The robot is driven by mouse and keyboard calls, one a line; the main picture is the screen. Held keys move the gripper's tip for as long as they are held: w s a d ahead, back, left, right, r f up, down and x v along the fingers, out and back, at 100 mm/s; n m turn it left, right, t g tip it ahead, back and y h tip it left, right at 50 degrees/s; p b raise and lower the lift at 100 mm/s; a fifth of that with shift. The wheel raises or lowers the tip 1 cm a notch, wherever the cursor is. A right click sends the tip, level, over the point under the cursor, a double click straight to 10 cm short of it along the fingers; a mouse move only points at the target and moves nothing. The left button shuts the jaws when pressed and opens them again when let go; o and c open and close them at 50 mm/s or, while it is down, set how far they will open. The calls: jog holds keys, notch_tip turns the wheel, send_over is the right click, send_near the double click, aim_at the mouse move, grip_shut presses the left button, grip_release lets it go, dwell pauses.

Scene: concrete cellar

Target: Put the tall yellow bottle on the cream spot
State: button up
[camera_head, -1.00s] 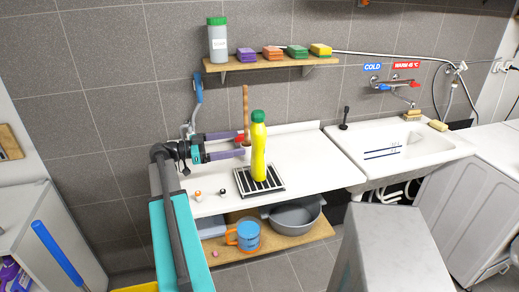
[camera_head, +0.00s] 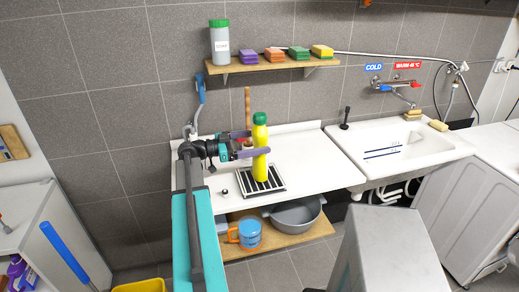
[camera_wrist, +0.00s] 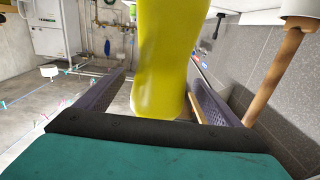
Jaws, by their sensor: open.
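The tall yellow bottle (camera_head: 260,158) with a green cap stands upright on a black-and-white slatted grate (camera_head: 249,187) on the white counter. My gripper (camera_head: 261,142) is at the bottle's upper body, with its purple fingers apart and one on either side of it. In the wrist view the yellow bottle (camera_wrist: 163,60) fills the middle between the two fingers, and a gap shows beside the left finger. I cannot make out a cream spot on the counter; my arm hides part of its left side.
A wooden-handled plunger (camera_head: 247,105) stands behind the bottle. A shelf (camera_head: 270,66) above holds a grey container and several coloured sponges. A small dark-topped object (camera_head: 224,191) is left of the grate. The counter right of the bottle (camera_head: 310,160) is clear, up to the sink (camera_head: 395,150).

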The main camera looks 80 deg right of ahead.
jog(key=shift+s, duration=0.1)
dwell(0.3)
jog(key=shift+p+x, duration=0.9)
jog(key=shift+p, duration=0.05)
jog(key=shift+p+x, duration=0.8)
jog(key=shift+x, duration=0.75)
jog(key=c, duration=1.7)
